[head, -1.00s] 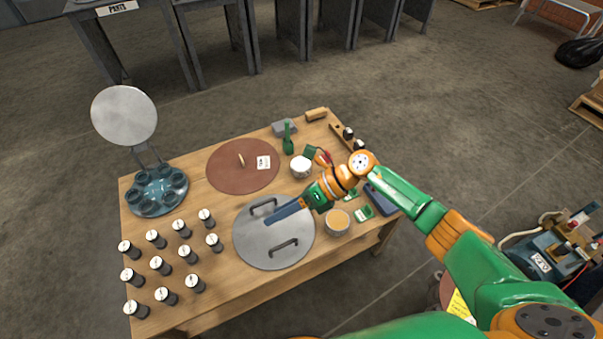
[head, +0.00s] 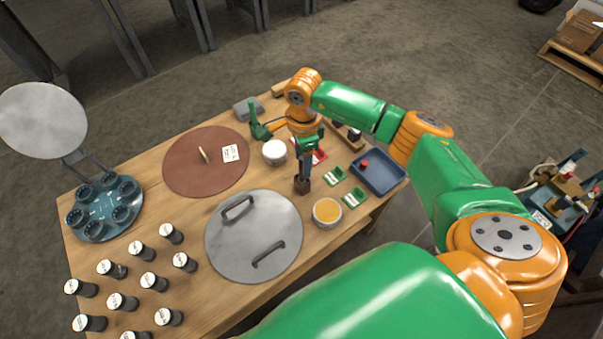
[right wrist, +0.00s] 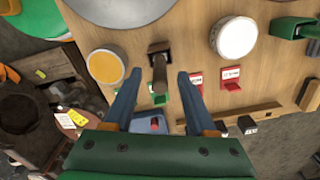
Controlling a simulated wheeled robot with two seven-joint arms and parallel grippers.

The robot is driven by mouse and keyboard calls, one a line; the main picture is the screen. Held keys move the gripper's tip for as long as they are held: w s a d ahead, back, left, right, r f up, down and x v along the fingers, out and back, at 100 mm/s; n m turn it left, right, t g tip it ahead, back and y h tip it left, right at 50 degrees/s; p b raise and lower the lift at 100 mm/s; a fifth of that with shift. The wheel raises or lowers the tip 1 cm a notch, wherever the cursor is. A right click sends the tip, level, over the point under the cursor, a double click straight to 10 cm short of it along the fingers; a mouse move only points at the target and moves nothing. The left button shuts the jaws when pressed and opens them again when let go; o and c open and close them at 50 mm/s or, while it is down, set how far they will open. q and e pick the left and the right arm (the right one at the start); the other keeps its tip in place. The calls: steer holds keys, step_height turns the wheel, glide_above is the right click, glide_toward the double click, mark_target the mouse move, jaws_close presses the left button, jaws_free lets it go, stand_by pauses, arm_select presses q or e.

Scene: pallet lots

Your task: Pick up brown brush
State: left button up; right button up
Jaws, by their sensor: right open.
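The brown brush (head: 302,187) stands on the wooden table between the round metal lid and the small green-and-white holders. In the right wrist view the brush (right wrist: 159,70) shows a dark brown block with a stubby handle pointing toward my gripper. My right gripper (head: 306,163) is above the brush, pointing down. In the right wrist view its two blue fingers (right wrist: 157,92) are spread apart, with the brush handle seen between them. I cannot tell how far the fingertips are above it. My left gripper is not in view.
Close by stand a tub with orange contents (head: 327,212), a white-topped tub (head: 275,152), a blue tray (head: 385,182) and a green holder (head: 334,176). The metal lid (head: 235,250) lies left. Several black cylinders (head: 113,269) stand at the front left.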

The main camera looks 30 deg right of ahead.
step_height(320, 180, down, 2)
steer(key=shift+a+f, duration=0.1)
steer(key=shift+f, duration=0.45)
steer(key=shift+r, duration=0.1)
jaws_close()
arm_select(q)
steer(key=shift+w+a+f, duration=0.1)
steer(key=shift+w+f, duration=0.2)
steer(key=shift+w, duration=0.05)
